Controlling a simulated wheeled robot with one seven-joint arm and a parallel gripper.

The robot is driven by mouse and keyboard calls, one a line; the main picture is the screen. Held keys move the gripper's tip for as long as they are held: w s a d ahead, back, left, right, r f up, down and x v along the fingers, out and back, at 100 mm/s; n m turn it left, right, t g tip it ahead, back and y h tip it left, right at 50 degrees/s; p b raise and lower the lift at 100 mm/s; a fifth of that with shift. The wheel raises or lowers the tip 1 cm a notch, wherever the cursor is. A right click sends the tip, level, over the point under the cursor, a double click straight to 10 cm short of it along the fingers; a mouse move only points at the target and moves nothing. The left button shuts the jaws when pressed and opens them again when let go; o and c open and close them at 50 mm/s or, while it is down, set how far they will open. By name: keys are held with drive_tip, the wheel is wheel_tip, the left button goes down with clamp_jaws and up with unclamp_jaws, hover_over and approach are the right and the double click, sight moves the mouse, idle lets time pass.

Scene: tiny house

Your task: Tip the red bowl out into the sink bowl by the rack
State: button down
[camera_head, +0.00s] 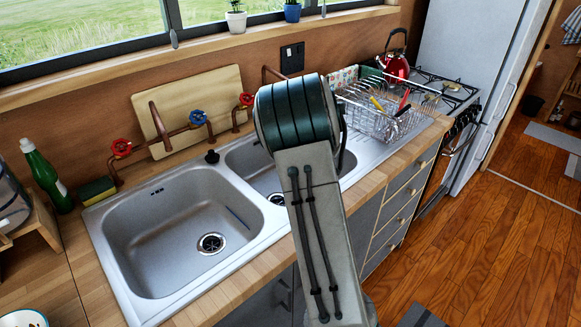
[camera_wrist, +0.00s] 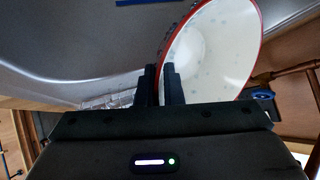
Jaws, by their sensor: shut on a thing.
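The red bowl (camera_wrist: 215,45) shows in the wrist view with a red rim and a pale, faintly spotted inside. My gripper (camera_wrist: 162,85) is shut on its rim. The inside faces the wrist camera, and I make out no loose contents. In the head view my arm hides the gripper and the red bowl. The sink bowl by the rack (camera_head: 247,158) is the smaller one, partly behind my arm. Grey sink metal also shows behind the red bowl in the wrist view. The wire rack (camera_head: 365,119) stands on the drainer to its right.
The larger sink bowl (camera_head: 165,250) at left is empty. Copper pipes with red and blue tap handles (camera_head: 198,118) run behind the sink, before a leaning wooden board (camera_head: 185,92). A green bottle (camera_head: 45,180) stands at left. A red kettle (camera_head: 396,66) is on the stove.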

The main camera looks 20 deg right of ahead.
drive_tip(key=w+d+r+m+g+y+p, duration=0.2)
drive_tip(key=d+y+p, duration=0.5)
drive_tip(key=y, duration=0.1)
drive_tip(key=shift+d+r+m+g+p, duration=0.3)
drive_tip(key=shift+r+p, duration=0.05)
drive_tip(key=shift+p, duration=0.05)
idle(0.8)
drive_tip(key=shift+w, duration=0.1)
idle(0.9)
